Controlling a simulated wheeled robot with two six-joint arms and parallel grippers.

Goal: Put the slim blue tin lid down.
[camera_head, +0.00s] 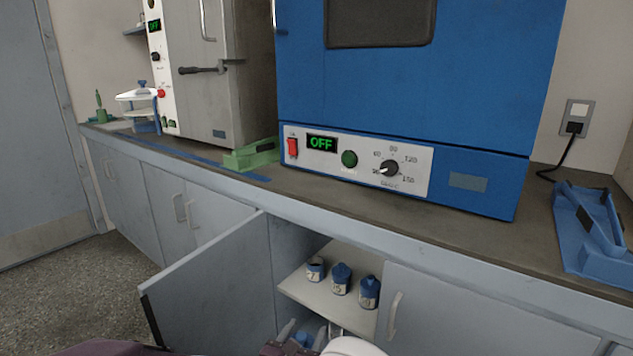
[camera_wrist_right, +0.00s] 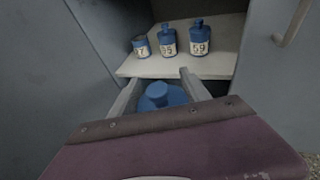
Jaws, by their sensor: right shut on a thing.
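My right gripper (camera_head: 304,335) is at the bottom of the head view, in front of the open cupboard. It is shut on a blue lid (camera_wrist_right: 160,96), which shows between the fingers with its round knob up in the right wrist view. Beyond and above it in that view is the pale cupboard shelf (camera_wrist_right: 185,66). On the shelf stand three blue tins with white labels: a left tin (camera_wrist_right: 141,46) that looks lower and open-topped, a middle tin (camera_wrist_right: 167,41) and a right tin (camera_wrist_right: 199,40), both with knobbed lids on. The lid appears apart from the shelf. My left gripper is out of view.
The cupboard door (camera_head: 215,285) stands open on the left. A closed door (camera_head: 440,315) bounds the right. Above is the worktop (camera_head: 470,235) with a blue oven (camera_head: 400,110), a green block (camera_head: 250,155) and a blue stand (camera_head: 590,230). The shelf's front strip is bare.

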